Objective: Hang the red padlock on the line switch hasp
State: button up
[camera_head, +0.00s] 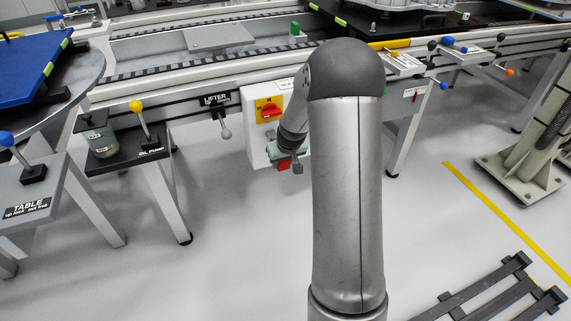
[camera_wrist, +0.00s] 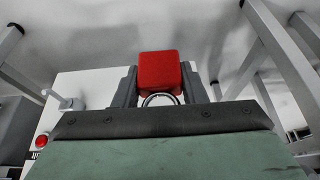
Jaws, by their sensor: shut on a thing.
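The red padlock (camera_wrist: 160,72) is held between the two dark fingers of my gripper (camera_wrist: 160,88) in the wrist view. Its metal shackle (camera_wrist: 160,98) faces the wrist camera. In the head view, a bit of the red padlock (camera_head: 283,164) shows at my gripper (camera_head: 290,165), low in front of the white switch box (camera_head: 258,150). The yellow and red line switch (camera_head: 269,109) is on that box, above the gripper. My arm covers the box's right side. I cannot make out the hasp clearly or tell whether the padlock touches anything.
The LIFTER lever (camera_head: 224,130) hangs left of the box. The oil pump stand (camera_head: 120,155) with its yellow-knobbed lever is farther left. The conveyor frame (camera_head: 190,85) runs behind. The wrist view shows a white panel (camera_wrist: 95,85) at left.

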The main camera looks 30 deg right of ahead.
jog(key=w+f, duration=0.1)
jog(key=w, duration=0.5)
jog(key=shift+d, duration=0.3)
jog(key=shift+w, duration=0.1)
dwell(0.6)
jog(key=o, duration=1.1)
jog(key=shift+r, duration=0.2)
jog(key=shift+p+v, duration=0.9)
jog(key=shift+v, duration=1.1)
jog(key=shift+r, duration=0.1)
